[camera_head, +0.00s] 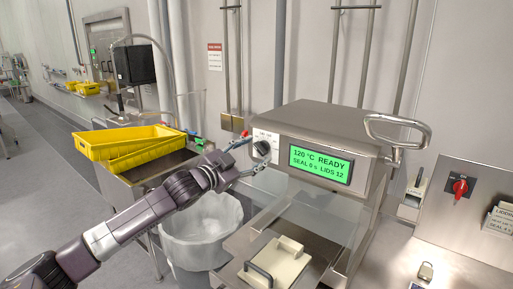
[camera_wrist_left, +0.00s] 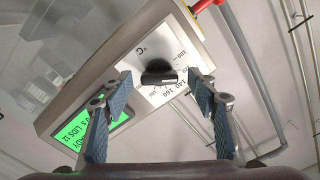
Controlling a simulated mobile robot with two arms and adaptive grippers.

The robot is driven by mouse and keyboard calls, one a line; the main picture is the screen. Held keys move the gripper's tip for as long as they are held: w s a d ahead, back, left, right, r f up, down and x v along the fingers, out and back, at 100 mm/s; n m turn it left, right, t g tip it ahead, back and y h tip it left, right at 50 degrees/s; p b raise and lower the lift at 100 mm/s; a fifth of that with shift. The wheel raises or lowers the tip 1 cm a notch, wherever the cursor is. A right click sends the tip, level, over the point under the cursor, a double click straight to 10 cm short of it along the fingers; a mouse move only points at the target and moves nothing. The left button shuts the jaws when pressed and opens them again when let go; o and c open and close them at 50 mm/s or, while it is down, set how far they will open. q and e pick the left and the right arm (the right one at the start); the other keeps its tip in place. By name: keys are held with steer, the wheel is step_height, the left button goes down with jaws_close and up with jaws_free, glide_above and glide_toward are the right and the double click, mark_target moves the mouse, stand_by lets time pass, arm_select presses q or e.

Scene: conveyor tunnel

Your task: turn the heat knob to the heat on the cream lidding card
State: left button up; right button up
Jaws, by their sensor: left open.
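The black heat knob (camera_head: 262,148) is on the front of the steel sealing machine (camera_head: 325,125), left of its green display (camera_head: 320,164). The display reads 120 °C READY, SEAL 0 s, LIDS 12. In the left wrist view the knob (camera_wrist_left: 159,76) sits on a white dial plate with temperature numbers. My left gripper (camera_head: 250,156) is open in front of it; its blue-grey fingers stand on either side of the knob, with no clear contact. Cards (camera_head: 499,220) at the right edge are partly cut off; their heat value is unreadable. My right gripper is not seen.
A cream tray-like block (camera_head: 282,259) lies on the machine's lower shelf. A metal handle (camera_head: 398,130) sticks out at its right. A red switch (camera_head: 459,187) is on the right panel. Yellow crates (camera_head: 128,143) and a lined bin (camera_head: 202,250) are at the left.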

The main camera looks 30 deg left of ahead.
arm_select(q)
steer(key=shift+w+d, duration=0.15)
steer(key=shift+w, duration=0.45)
steer(key=c, duration=1.2)
steer(key=shift+o, duration=0.2)
steer(key=shift+m, duration=0.3)
steer(key=m+p, duration=0.1)
steer(key=m, duration=0.2)
steer(key=shift+m+p, duration=0.6)
steer(key=shift+m, duration=1.1)
